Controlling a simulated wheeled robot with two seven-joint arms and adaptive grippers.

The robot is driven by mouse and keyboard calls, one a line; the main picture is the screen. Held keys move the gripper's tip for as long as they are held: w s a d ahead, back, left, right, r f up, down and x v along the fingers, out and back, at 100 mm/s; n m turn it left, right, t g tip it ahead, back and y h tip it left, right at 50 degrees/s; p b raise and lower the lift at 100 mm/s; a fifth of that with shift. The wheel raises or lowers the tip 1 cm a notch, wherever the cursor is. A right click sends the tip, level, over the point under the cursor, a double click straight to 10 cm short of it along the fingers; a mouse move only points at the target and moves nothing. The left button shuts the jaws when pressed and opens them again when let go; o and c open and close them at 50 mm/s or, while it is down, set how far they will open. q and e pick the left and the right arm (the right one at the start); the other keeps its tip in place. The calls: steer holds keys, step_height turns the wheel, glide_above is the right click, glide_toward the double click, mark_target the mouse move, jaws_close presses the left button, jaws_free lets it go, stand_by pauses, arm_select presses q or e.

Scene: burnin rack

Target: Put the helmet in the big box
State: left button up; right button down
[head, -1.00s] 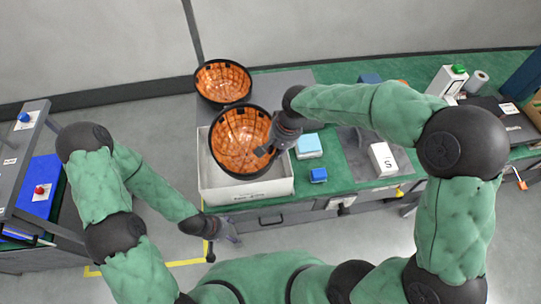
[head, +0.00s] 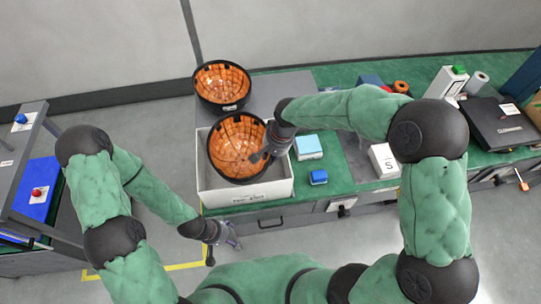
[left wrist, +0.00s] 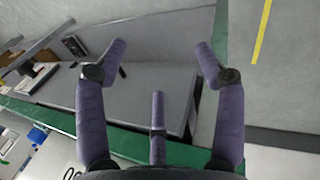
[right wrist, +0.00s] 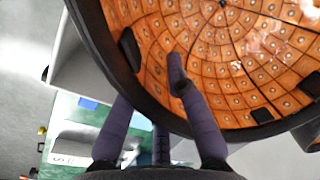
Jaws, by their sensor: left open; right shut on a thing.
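One helmet (head: 236,150), upturned with an orange tiled inside and black rim, is at the opening of the big white box (head: 246,192). My right gripper (head: 262,152) is shut on this helmet's right rim; in the right wrist view the helmet (right wrist: 225,55) fills the top and one finger lies inside it. How deep it sits in the box is hard to tell. A second, similar helmet (head: 222,84) rests on the grey surface behind the box. My left gripper (head: 232,240) is open and empty in front of the bench; its spread fingers (left wrist: 160,75) show in the left wrist view.
Right of the box on the green bench are a light blue box (head: 308,146), a small blue block (head: 318,177) and a white box (head: 383,160). A black case (head: 500,122) lies farther right. A shelf with a blue bin (head: 40,187) stands at the left.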

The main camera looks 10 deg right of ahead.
steer(key=shift+f+b, duration=0.3)
steer(key=shift+f, duration=0.25)
steer(key=c, duration=1.2)
jaws_free()
steer(key=shift+r, duration=0.3)
steer(key=p+v, duration=0.3)
steer(key=v, duration=0.9)
steer(key=shift+s+r, duration=0.1)
steer(key=shift+r, duration=0.2)
